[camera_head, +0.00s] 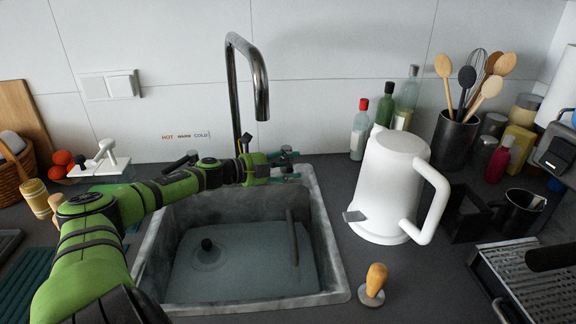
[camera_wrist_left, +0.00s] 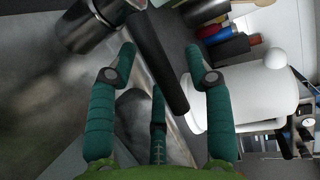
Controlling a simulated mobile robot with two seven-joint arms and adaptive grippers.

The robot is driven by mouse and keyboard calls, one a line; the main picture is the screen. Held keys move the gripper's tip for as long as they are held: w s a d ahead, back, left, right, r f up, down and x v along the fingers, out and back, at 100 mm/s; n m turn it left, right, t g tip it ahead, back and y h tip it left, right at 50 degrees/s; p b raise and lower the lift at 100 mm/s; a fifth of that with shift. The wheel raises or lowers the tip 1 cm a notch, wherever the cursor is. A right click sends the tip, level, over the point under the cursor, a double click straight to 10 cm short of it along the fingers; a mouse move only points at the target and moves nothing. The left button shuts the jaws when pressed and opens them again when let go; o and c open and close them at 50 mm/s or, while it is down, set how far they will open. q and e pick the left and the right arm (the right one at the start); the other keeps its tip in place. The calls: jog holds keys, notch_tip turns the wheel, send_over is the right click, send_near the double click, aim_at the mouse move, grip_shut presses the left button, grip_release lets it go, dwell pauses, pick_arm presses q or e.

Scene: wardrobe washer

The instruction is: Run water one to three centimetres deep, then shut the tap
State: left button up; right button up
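The chrome tap (camera_head: 262,85) arches over the grey stone sink (camera_head: 330,250), and no stream shows below its spout. Bluish water (camera_head: 245,270) appears to cover the sink floor; its depth is hard to judge. A black plug (camera_head: 207,245) stands at the drain. My left arm reaches across the back of the sink, with the left gripper (camera_head: 284,166) just right of the tap's base. In the left wrist view its teal fingers are spread on either side of a dark lever (camera_wrist_left: 160,60), with gaps visible; contact cannot be told. My right gripper is out of view.
A white kettle (camera_head: 385,185) stands right of the sink, near a wooden-knobbed object (camera_head: 375,280). Bottles (camera_head: 385,105) and a utensil pot (camera_head: 455,140) stand behind. HOT, WARM, COLD labels (camera_head: 185,135) are on the wall.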

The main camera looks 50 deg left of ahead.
pick_arm(q)
jog(key=shift+s, duration=0.1)
jog(key=v, duration=1.1)
jog(key=shift+s+r, duration=0.25)
jog(key=shift+s, duration=0.1)
dwell(0.4)
jog(key=shift+a, duration=0.1)
dwell(0.4)
